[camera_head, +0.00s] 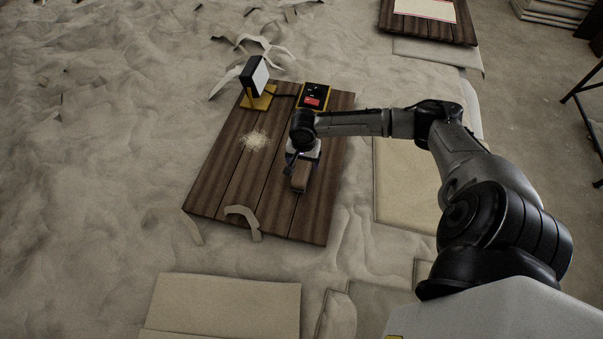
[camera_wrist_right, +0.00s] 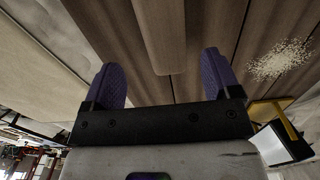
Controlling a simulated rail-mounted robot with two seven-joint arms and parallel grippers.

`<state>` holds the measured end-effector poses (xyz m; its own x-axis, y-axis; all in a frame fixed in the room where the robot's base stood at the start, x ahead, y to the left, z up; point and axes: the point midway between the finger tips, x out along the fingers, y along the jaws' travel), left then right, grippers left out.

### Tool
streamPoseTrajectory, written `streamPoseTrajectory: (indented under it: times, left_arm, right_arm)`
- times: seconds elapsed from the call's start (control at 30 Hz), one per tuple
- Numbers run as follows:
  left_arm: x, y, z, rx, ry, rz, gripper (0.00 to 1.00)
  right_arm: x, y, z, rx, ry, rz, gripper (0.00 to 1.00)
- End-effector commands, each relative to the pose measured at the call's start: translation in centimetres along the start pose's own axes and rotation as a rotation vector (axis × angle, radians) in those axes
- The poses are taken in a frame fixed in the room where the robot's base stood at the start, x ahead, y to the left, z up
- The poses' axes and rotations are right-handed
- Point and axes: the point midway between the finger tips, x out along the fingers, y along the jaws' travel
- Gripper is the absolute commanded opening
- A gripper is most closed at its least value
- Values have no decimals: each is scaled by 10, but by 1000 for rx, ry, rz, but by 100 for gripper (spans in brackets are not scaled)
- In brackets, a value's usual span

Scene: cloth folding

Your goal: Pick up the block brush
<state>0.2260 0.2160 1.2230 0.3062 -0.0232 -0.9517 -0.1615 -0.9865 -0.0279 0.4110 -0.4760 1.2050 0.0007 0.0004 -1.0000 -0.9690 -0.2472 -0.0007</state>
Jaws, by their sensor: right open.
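The block brush (camera_head: 301,177) looks like a brown wooden block and lies on the dark plank board (camera_head: 225,185). In the right wrist view the brush (camera_wrist_right: 160,35) runs up from between my two purple fingers, with a gap on each side. My right gripper (camera_head: 297,160) is open at the brush's far end in the head view; it also shows in the wrist view (camera_wrist_right: 162,75). My own wrist partly hides the fingers and the brush from the head camera. My left gripper is not in view.
A pale pile of shavings (camera_head: 255,140) lies on the board. A yellow-based lamp (camera_head: 256,82) and a yellow-and-black box (camera_head: 315,96) stand at its far end. A curled scrap (camera_head: 243,218) lies at the near edge. Cardboard sheets (camera_head: 225,305) lie around the board.

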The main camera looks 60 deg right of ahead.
Motion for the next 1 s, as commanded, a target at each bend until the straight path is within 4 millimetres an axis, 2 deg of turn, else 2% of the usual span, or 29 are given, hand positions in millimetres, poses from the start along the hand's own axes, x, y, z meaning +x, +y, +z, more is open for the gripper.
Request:
streamPoseTrajectory:
  times: [0.23, 0.37, 0.5, 0.6, 0.73, 1.0]
  left_arm:
    - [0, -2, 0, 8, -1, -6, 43]
    - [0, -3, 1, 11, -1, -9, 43]
    - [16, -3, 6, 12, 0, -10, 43]
    - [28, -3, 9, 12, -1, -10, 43]
    - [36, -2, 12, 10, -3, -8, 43]
    - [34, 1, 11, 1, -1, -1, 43]
  right_arm:
    - [8, -1, 1, -1, -1, 1, 83]
    - [20, -3, 1, -1, -1, 2, 83]
    - [43, -6, 2, -2, 1, 1, 83]
    - [51, -6, 2, -3, 1, 0, 83]
    - [56, -5, 2, -2, 2, 0, 83]
    - [54, -5, 2, -2, 1, 1, 83]
